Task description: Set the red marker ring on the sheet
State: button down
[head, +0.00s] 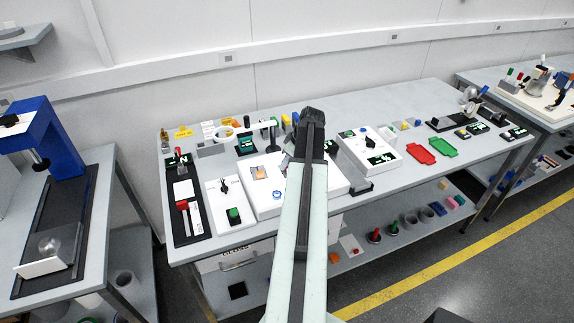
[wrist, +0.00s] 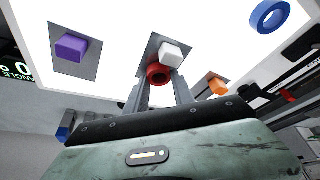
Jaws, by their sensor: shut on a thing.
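My gripper (wrist: 160,86) is shut on the red marker ring (wrist: 158,74) in the wrist view. The ring's opening faces the camera, and the gap beneath it cannot be judged. Beyond it, a white block (wrist: 172,54) is on a grey square sheet (wrist: 153,49) on the bright lit panel (wrist: 115,30). A blue ring (wrist: 269,16) lies to the right on the panel. In the head view, my arm hides the gripper, the red ring and the middle of the panel (head: 265,206).
In the head view, the workbench (head: 400,194) also holds a white box with a dark display (head: 381,159), a red tray (head: 420,153) and a green tray (head: 443,147). A black-and-white device with a red part (head: 183,205) stands left. Several small items line the back.

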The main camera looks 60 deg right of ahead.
jog(key=shift+f, duration=0.1)
jog(key=c, duration=1.1)
grip_release()
jog(key=shift+o, duration=0.2)
jog(key=p+v, duration=1.1)
jog(key=v, duration=0.1)
